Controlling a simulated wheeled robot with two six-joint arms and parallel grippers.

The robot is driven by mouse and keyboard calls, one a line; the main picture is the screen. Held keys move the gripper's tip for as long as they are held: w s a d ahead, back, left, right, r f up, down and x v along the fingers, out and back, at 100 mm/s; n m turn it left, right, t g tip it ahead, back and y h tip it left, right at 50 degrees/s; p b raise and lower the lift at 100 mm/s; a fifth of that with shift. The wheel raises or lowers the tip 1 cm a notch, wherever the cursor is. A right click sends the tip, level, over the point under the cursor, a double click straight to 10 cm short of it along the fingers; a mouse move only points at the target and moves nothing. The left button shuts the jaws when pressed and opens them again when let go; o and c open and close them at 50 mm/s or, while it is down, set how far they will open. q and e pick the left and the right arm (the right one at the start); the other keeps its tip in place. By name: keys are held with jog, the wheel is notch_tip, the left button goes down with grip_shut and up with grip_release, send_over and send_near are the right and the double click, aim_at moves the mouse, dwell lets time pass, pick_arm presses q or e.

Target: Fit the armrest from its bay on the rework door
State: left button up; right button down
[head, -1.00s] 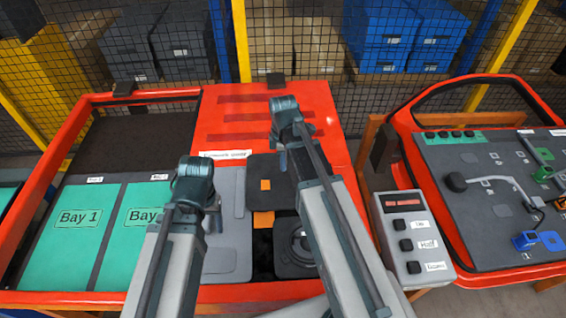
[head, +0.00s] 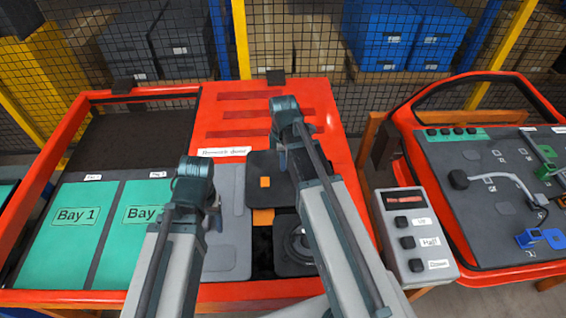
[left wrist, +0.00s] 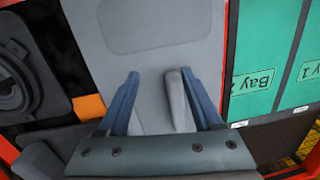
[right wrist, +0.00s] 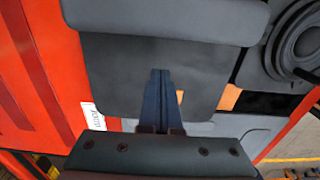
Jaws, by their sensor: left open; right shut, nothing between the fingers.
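A long light-grey panel (head: 225,262) lies on the red rack, right of the green bays. I cannot tell for sure which part is the armrest. A rounded grey bar (left wrist: 179,100) stands up from this panel in the left wrist view. My left gripper (head: 212,213) is open above the panel. In the left wrist view its fingers (left wrist: 168,100) are either side of the bar, closer to it on the right. My right gripper (right wrist: 160,75) is shut and empty over a dark square panel (head: 265,170). The door (head: 468,205) at right carries a curved grey handle.
A speaker panel (head: 293,250) and orange pieces (head: 264,216) lie beside the grey panel. Bay 1 (head: 76,215) and Bay 2 (head: 140,215) are flat green areas at left. A button box (head: 408,225) stands between rack and door. A mesh fence is behind.

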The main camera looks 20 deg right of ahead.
pick_arm(q)
jog(key=shift+f+b, duration=0.95)
jog(key=shift+f, duration=0.05)
pick_arm(e)
jog(key=shift+f, duration=1.05)
jog(key=shift+r, duration=0.1)
pick_arm(q)
notch_tip(320, 180, up, 7)
jog(key=p, duration=0.7)
pick_arm(e)
notch_tip(320, 180, up, 7)
pick_arm(q)
jog(key=shift+r, duration=0.1)
pick_arm(e)
notch_tip(320, 180, up, 14)
jog(key=p, duration=1.4)
send_over(283, 175)
pick_arm(q)
notch_tip(283, 175, up, 14)
jog(key=shift+f, duration=0.2)
pick_arm(e)
jog(key=shift+s+f, duration=0.1)
jog(key=shift+f, duration=0.1)
